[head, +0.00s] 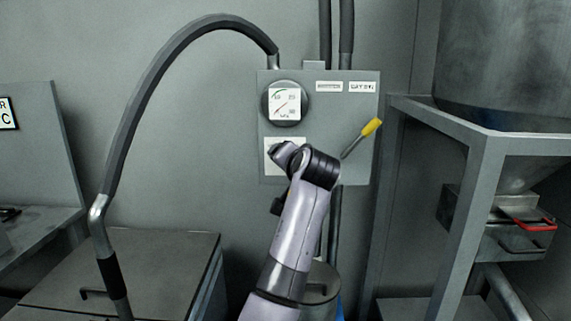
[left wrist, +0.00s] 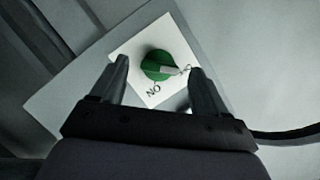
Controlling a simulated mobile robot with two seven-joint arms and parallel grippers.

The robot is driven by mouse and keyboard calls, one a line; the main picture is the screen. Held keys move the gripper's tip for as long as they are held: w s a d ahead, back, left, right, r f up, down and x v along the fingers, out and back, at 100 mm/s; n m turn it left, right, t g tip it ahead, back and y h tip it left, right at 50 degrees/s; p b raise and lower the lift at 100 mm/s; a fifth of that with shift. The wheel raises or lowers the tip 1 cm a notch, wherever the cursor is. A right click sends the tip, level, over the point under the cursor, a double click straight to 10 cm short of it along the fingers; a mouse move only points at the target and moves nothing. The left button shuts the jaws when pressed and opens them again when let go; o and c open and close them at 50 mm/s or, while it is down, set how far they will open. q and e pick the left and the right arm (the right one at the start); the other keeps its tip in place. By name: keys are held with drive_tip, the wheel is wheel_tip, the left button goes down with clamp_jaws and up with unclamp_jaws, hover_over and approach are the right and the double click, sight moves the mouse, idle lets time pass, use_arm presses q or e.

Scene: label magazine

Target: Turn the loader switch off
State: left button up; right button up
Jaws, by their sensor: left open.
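The loader switch is a green rotary knob (left wrist: 157,65) with a white pointer on a white plate (left wrist: 128,47) in the left wrist view. The pointer aims right, toward a small partly covered mark. Letters that look like a turned "ON" (left wrist: 153,90) are printed below the knob. My left gripper (left wrist: 158,67) is open, with one finger on each side of the knob; I cannot tell whether they touch it. In the head view my left arm's wrist hides the knob, and only part of the white plate (head: 271,157) shows. My right gripper is not in view.
The grey control box (head: 345,105) also carries a round gauge (head: 284,103) above the switch and a yellow-handled lever (head: 371,126) to the right. A bent hose (head: 128,130) arches at left. A metal frame (head: 468,190) with a hopper stands at right.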

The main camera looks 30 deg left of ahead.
use_arm(q)
drive_tip(key=shift+v, duration=2.6)
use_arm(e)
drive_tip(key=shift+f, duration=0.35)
use_arm(q)
drive_tip(key=shift+d+f, duration=0.1)
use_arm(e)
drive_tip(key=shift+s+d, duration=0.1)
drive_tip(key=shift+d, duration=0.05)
